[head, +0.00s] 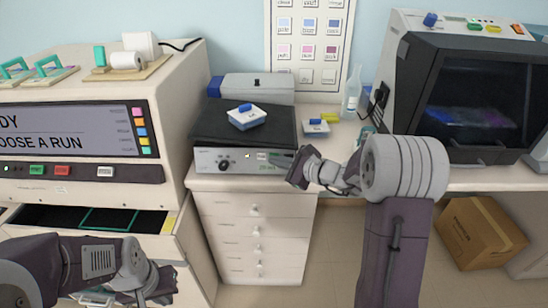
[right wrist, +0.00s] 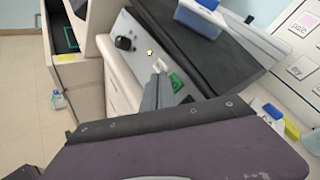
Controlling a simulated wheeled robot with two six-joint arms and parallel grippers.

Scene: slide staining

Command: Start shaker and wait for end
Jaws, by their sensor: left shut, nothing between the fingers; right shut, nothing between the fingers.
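The shaker (head: 209,132) is a low box with a black top and a pale front panel, standing on a drawer cabinet. A white box with a blue lid (head: 247,118) sits on its top. The panel carries a black knob (head: 225,165), a small yellow light (head: 247,156), a pale button and a green display, also seen in the right wrist view (right wrist: 176,82). My right gripper (head: 291,168) is shut and empty, its tips close to the panel's right part by the button; I cannot tell whether they touch. My left gripper (head: 155,282) is shut and empty at the lower left, over the open drawer area.
A stainer with a screen (head: 70,130) and an open drawer (head: 160,222) stands at the left. A small blue-and-white box (head: 316,127) and a bottle (head: 351,95) stand right of the shaker. A dark-windowed machine (head: 400,85) is further right. A carton (head: 480,232) lies on the floor.

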